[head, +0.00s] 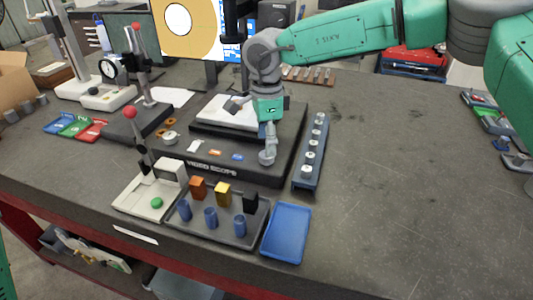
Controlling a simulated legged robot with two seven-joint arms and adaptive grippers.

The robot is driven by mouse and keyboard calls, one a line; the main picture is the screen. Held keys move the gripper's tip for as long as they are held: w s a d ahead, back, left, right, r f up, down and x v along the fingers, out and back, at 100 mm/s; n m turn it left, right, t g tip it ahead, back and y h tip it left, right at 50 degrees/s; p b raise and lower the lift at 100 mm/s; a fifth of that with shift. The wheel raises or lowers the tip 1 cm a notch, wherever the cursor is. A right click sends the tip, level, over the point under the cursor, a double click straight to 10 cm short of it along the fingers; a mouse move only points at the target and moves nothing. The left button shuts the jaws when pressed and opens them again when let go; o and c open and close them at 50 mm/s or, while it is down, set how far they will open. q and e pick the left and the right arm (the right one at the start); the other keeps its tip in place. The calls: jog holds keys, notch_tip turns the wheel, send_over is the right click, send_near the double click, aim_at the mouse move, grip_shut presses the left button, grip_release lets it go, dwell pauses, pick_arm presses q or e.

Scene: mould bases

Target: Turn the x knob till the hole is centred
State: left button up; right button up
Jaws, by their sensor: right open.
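The video scope (220,160), a dark base with its name on the front edge, stands mid-table. It carries a pale stage plate (222,111). My right gripper (268,152) is open, pointing down at the base's front right part; it covers what lies under it, so I cannot tell whether it touches a knob. A round metal knob (169,137) shows at the base's left side; which knob is x cannot be read. The monitor (207,62) behind shows a pale round hole in a yellow field, its top cut off by the frame. My left gripper is out of view.
A blue rail with several round pieces (311,150) stands close right of the scope. In front are a grey tray with blue pegs (225,238), a blue tray (286,232) and a red-knobbed stand (145,195). The table's right side is largely clear.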

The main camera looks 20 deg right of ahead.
notch_tip(320, 180, down, 5)
jog(key=shift+r, duration=0.1)
dwell(0.3)
jog(key=c, duration=1.1)
